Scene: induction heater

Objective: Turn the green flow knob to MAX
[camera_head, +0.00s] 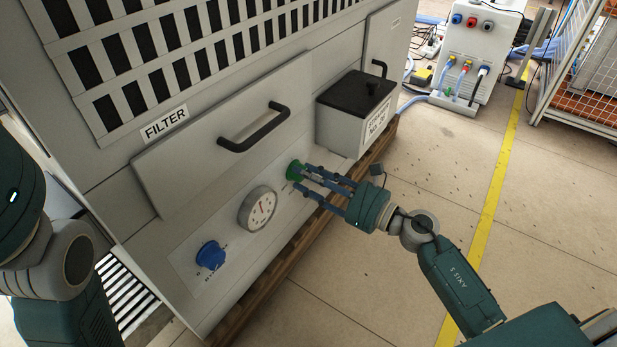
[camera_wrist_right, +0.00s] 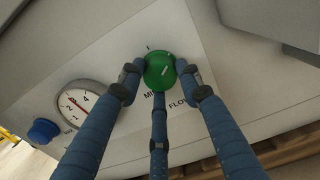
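The green flow knob (camera_head: 294,170) sits on the lower front panel of the grey machine, right of the gauge. In the right wrist view the knob (camera_wrist_right: 159,71) carries a short white pointer line slanting to the upper right. Printed letters "MI" and "FLOW" show below it, partly covered by a finger. My right gripper (camera_head: 308,179) reaches in from the right with its three fingers around the knob. In the wrist view the fingertips of my right gripper (camera_wrist_right: 159,73) appear to touch the knob from left, right and below. My left gripper is outside the views.
A round gauge (camera_head: 258,208) and a blue knob (camera_head: 211,255) sit left of the green knob. A grey box with a black lid (camera_head: 357,93) juts out above right. A black handle (camera_head: 254,128) is above. The floor at right is open.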

